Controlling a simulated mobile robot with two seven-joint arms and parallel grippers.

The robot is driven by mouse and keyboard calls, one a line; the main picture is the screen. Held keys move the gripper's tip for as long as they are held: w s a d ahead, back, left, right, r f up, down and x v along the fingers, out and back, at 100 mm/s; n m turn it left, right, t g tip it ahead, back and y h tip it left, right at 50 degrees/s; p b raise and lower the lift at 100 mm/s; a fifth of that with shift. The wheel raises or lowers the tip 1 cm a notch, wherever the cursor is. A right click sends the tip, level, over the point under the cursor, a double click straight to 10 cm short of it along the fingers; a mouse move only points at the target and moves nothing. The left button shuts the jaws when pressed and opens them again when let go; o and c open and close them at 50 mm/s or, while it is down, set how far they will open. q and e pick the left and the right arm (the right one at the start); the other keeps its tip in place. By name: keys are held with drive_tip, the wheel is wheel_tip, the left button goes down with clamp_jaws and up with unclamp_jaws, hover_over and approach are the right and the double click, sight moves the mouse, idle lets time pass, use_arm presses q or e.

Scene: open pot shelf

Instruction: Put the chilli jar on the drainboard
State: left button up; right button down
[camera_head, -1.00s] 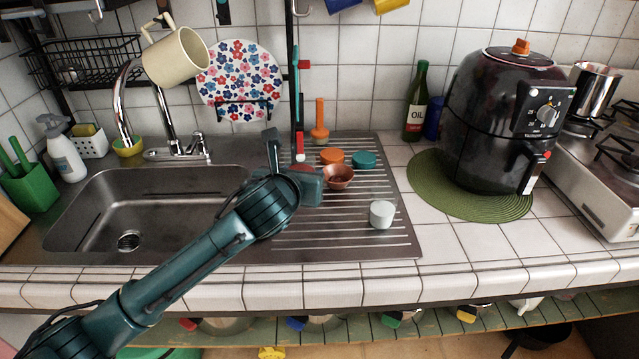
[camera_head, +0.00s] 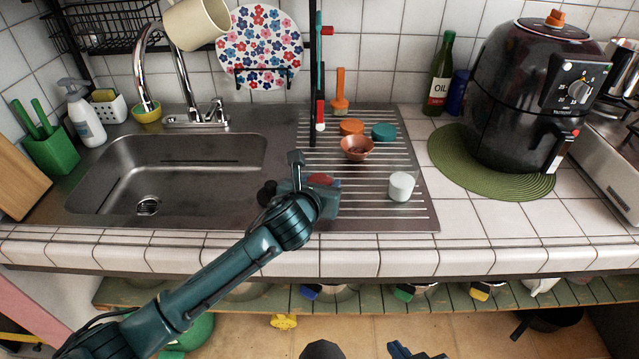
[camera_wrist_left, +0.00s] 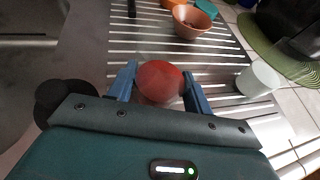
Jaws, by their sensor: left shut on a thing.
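The chilli jar (camera_wrist_left: 160,82) shows as a round red top between the blue fingers of my left gripper (camera_wrist_left: 160,92) in the left wrist view. The gripper is shut on it. In the head view, a bit of the jar's red top (camera_head: 320,179) shows at my left gripper (camera_head: 322,188), over the left front part of the ribbed drainboard (camera_head: 370,208). The jar's body is hidden, and I cannot tell whether its base touches the board. Part of my right gripper (camera_head: 412,351) shows at the bottom edge; its jaws cannot be made out.
A white cup-like thing (camera_head: 401,186) stands on the board to the right. A copper bowl (camera_head: 356,148), orange lid (camera_head: 351,127) and teal lid (camera_head: 384,131) are behind. The sink (camera_head: 180,170) lies left. Bare ribbed board lies between bowl and white thing.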

use_arm(q)
drive_tip(key=shift+r, duration=0.1)
drive_tip(key=o, duration=1.1)
drive_tip(key=shift+f, duration=0.2)
drive_tip(key=shift+c, duration=0.2)
drive_tip(key=shift+r, duration=0.2)
drive_tip(key=v, duration=1.2)
drive_tip(key=shift+p, duration=0.4)
use_arm(e)
drive_tip(key=shift+s+d, duration=0.1)
drive_tip(key=shift+d, duration=0.05)
drive_tip(key=shift+r, duration=0.1)
